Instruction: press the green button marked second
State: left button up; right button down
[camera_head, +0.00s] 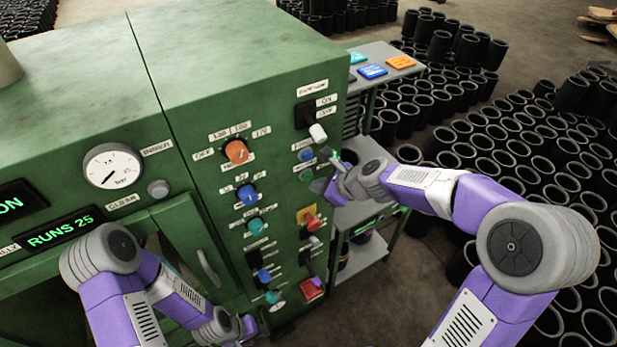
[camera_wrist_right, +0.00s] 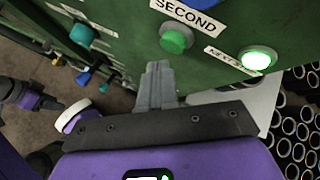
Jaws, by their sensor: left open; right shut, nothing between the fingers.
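In the right wrist view, the green button (camera_wrist_right: 176,40) sits on the green panel just below a white label reading SECOND (camera_wrist_right: 188,15). My right gripper (camera_wrist_right: 157,66) is shut and empty, its fingertips just below and slightly left of that button in the picture. The button looks unlit and uncovered, and I see no contact. In the head view, my right gripper (camera_head: 328,160) is at the panel's right edge, close to a green button (camera_head: 306,174) whose label I cannot read. My left gripper (camera_head: 258,328) is low in front of the cabinet, its fingers hardly visible.
A lit green button (camera_wrist_right: 257,60) with a label starting NEXT is right of the SECOND button. The panel also bears an orange knob (camera_head: 236,151), a blue knob (camera_head: 247,194) and a red knob (camera_head: 312,223). A grey shelf (camera_head: 385,60) and many black sleeves (camera_head: 470,140) stand right.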

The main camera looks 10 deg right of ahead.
jog(key=shift+w+a, duration=0.1)
dwell(0.5)
jog(key=shift+w+a, duration=0.1)
jog(key=shift+w, duration=0.2)
jog(key=shift+w+a+p, duration=0.1)
jog(key=shift+w+p, duration=0.2)
jog(key=shift+p, duration=0.15)
dwell(0.4)
jog(key=shift+s, duration=0.1)
jog(key=shift+s+d, duration=0.3)
jog(key=shift+s, duration=0.35)
jog(key=shift+s+d+b, duration=0.3)
jog(key=shift+s+b, duration=0.05)
jog(key=shift+s, duration=0.45)
jog(key=shift+s+d+b, duration=0.25)
jog(key=shift+s+b, duration=0.1)
jog(key=shift+s, duration=0.4)
jog(key=shift+s+d+b, duration=0.3)
jog(key=shift+s+b, duration=0.05)
jog(key=shift+s, duration=0.45)
